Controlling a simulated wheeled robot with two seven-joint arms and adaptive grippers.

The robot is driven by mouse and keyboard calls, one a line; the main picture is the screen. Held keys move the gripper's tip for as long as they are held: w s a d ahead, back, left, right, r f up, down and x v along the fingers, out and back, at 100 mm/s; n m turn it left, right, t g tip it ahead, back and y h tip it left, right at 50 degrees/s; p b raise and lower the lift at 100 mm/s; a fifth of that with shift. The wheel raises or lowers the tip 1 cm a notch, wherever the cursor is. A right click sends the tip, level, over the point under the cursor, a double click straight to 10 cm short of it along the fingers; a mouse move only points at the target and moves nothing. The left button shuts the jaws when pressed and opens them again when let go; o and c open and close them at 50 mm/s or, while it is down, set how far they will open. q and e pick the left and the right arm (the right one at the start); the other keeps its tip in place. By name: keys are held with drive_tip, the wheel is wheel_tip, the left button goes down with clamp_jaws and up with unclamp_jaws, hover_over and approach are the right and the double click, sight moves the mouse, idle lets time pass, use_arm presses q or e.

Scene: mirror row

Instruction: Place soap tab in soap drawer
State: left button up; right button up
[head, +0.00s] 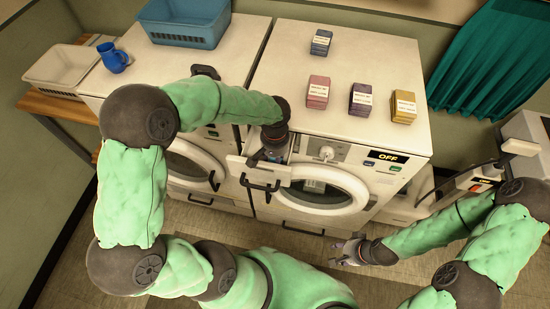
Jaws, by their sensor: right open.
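The soap drawer (284,174) is pulled out at the upper left of the right washer's front. My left gripper (270,156) points down over the drawer's opening, with its fingertips small and partly hidden by the drawer and the gripper's own body. I cannot tell whether it is shut or holds a soap tab. No loose soap tab can be made out. Small labelled packs stand on the washer top: a blue-grey one (321,42), a pink one (318,92), a purple one (361,100) and a tan one (403,107). My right gripper (346,252) is open and empty, low in front of the washer.
The right washer (345,60) has a round door (318,190) below the drawer and a panel reading OFF (387,156). A second washer stands to its left, with a blue basket (184,22) and a blue mug (113,58). A white basket (60,66) sits further left.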

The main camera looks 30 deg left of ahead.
use_arm(q)
drive_tip(key=shift+r, duration=0.1)
drive_tip(key=shift+r, duration=0.25)
wheel_tip(320, 180, up, 12)
drive_tip(key=p, duration=0.2)
drive_tip(key=shift+f, duration=0.15)
drive_tip(key=shift+f, duration=0.1)
